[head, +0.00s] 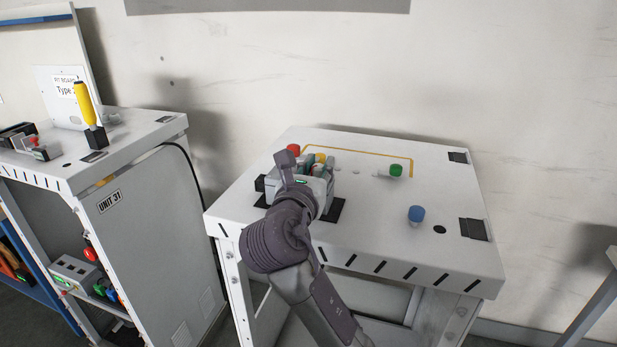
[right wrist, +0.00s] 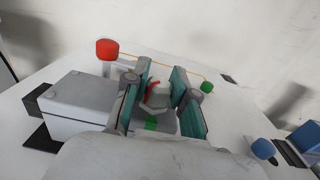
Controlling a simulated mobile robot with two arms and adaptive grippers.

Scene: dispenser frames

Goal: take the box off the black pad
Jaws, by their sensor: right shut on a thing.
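The grey box (head: 328,190) is at the left part of the white table top, mostly hidden by my right arm in the head view. In the right wrist view, the box (right wrist: 78,103) shows as a pale grey block at the left. The black pad (head: 336,210) shows at the box's edge and also at lower left in the wrist view (right wrist: 40,138). My right gripper (right wrist: 160,100) has its teal-lined fingers shut on the box, with a red curved part and a green patch between them. Whether the box touches the pad is unclear. My left gripper is out of view.
A red knob (head: 293,149) and a yellow knob (head: 320,157) stand behind the box. A green knob (head: 396,170) and a blue knob (head: 416,213) are to the right. A second unit (head: 150,125) stands at the left. The table's right-front area is mostly clear.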

